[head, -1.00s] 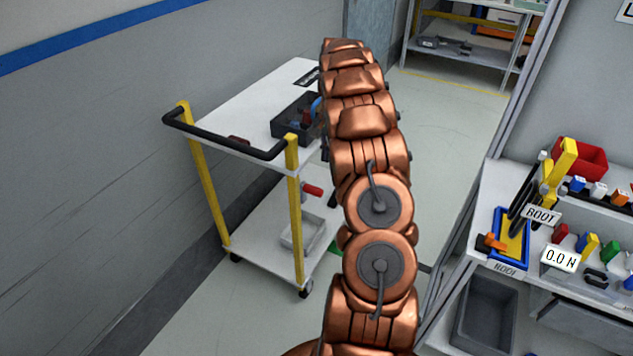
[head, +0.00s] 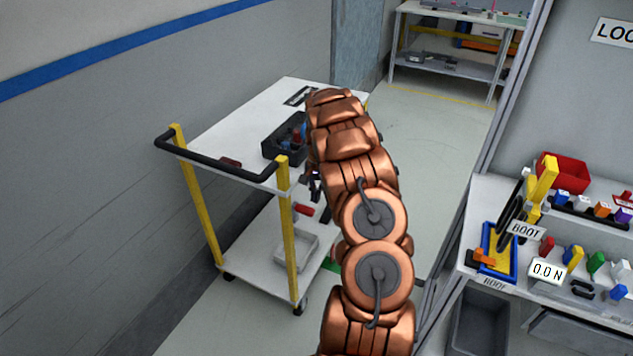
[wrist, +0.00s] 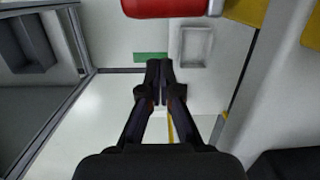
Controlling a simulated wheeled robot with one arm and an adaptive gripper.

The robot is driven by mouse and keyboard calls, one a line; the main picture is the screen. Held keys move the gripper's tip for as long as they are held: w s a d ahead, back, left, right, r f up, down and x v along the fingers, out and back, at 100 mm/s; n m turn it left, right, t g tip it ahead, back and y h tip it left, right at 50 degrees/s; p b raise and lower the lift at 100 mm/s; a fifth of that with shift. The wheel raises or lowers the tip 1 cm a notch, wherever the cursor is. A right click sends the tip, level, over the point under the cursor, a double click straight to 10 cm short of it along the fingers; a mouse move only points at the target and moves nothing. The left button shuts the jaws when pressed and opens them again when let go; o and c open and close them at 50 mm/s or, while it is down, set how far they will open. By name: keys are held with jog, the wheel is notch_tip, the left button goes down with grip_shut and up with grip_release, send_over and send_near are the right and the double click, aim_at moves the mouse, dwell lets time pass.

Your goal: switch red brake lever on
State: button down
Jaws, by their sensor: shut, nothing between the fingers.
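The red brake lever (head: 304,209) shows as a short red handle beside the near yellow post of the white cart, below the cart's top. A large red rounded part, which looks like the same lever (wrist: 165,7), is cut off by the top edge of the wrist view. My gripper (wrist: 160,68) is shut and empty, its dark fingertips together below the red part in that picture. No contact with the lever shows. In the head view my gripper (head: 313,186) is a small dark shape partly hidden by my arm, just above the red handle.
The cart (head: 225,140) has a black push bar (head: 220,163), yellow posts and a dark bin (head: 283,148) on top. A grey tray (head: 296,250) sits on its lower shelf. A workbench (head: 480,200) with coloured parts stands at right. Open floor (head: 440,150) lies between.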

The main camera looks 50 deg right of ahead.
jog(key=shift+s+a+f+p, duration=0.1)
jog(key=shift+s+a+p, duration=0.2)
jog(key=shift+a+p, duration=0.45)
jog(key=shift+s+a+p, duration=0.3)
jog(key=shift+a+p, duration=0.05)
jog(key=shift+a, duration=0.75)
